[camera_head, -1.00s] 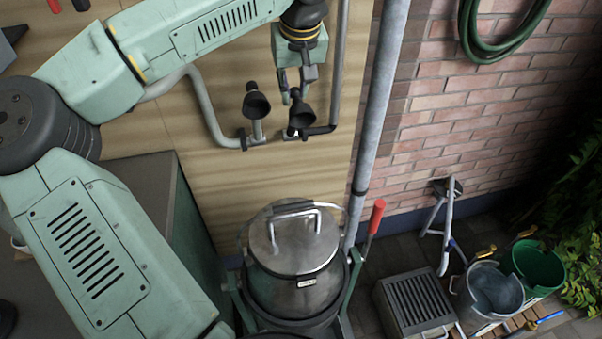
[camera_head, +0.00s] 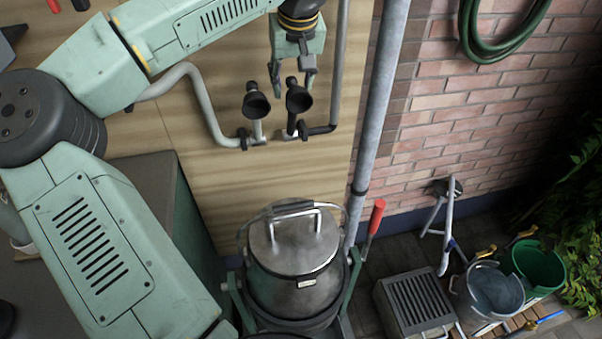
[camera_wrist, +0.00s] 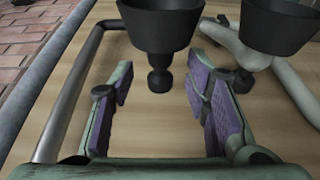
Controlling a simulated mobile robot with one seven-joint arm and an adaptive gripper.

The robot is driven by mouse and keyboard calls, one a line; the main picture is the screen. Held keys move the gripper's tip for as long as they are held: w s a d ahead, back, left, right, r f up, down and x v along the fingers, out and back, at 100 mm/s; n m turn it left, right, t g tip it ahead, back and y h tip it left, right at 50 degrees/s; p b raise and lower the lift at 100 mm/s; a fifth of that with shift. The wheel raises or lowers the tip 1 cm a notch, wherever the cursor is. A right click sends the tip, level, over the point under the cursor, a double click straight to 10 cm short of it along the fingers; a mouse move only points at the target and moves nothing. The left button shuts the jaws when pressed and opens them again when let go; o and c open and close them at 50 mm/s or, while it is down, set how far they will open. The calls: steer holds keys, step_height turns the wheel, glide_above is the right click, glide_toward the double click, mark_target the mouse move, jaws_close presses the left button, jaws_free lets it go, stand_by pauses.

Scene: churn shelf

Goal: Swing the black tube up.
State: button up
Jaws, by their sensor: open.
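The black tube (camera_head: 291,124) rises from a joint on the wooden panel and carries a black cup (camera_head: 298,99). It stands nearly upright, alongside the grey tube with its own black cup (camera_head: 256,105). My gripper (camera_head: 291,75) is open, just above the black tube's cup in the head view. In the wrist view, the gripper (camera_wrist: 156,95) has its purple-padded fingers spread apart. The black tube's cup (camera_wrist: 160,27) lies beyond them, with its dark knob visible in the gap. I see no clear finger contact. The tube's lower part is hidden in the wrist view.
A bent grey pipe (camera_head: 205,105) and a straight grey pipe (camera_head: 341,65) run beside the tubes. A thick pipe (camera_head: 377,100) stands to the right, before the brick wall. A metal churn (camera_head: 294,250) stands below. The panel under the tubes is clear.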

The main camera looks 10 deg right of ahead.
steer(key=shift+v, duration=3.25)
